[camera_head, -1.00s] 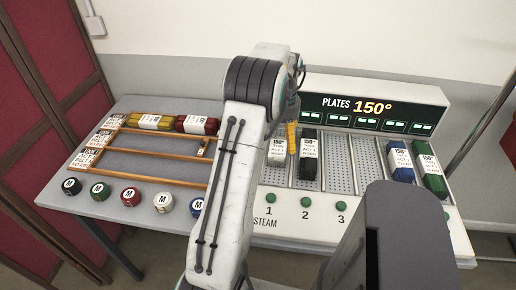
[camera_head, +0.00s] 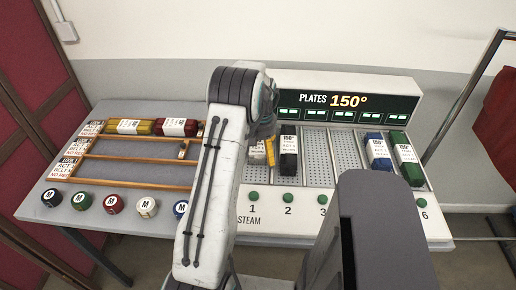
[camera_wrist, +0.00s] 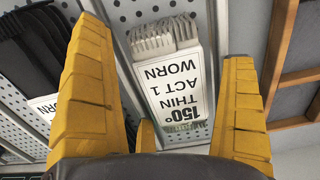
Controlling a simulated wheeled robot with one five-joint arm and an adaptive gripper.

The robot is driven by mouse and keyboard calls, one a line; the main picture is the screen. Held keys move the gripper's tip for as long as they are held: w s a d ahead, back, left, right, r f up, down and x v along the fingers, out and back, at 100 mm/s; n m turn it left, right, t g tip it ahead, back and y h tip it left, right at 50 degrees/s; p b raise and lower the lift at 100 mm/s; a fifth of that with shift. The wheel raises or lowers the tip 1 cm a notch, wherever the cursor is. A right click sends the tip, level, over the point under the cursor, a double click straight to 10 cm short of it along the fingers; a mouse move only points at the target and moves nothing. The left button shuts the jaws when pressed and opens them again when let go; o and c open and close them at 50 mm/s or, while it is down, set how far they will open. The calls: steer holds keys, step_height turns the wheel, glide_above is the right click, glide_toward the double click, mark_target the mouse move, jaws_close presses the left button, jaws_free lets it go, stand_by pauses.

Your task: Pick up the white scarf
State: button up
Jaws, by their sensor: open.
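The white scarf (camera_head: 257,156) lies folded on the perforated plate above number 1, partly hidden behind my arm. In the wrist view the white scarf (camera_wrist: 165,36) shows its folded layers and a label reading "150° THIN ACT 1 WORN". My gripper (camera_wrist: 165,50) is open, with one yellow finger on each side of the scarf and a visible gap to it. Nothing is held. In the head view only a bit of my gripper (camera_head: 270,151) shows, at the scarf's right edge; the rest is hidden by the arm.
A black scarf (camera_head: 289,158) lies close to the right on plate 2. Blue (camera_head: 378,150) and green (camera_head: 407,158) scarves lie on the far right plates. A wooden-framed rack (camera_head: 130,183) with yellow and red scarves stands left. The middle plates are bare.

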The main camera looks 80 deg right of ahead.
steer(key=shift+c, duration=0.4)
steer(key=c, duration=1.1)
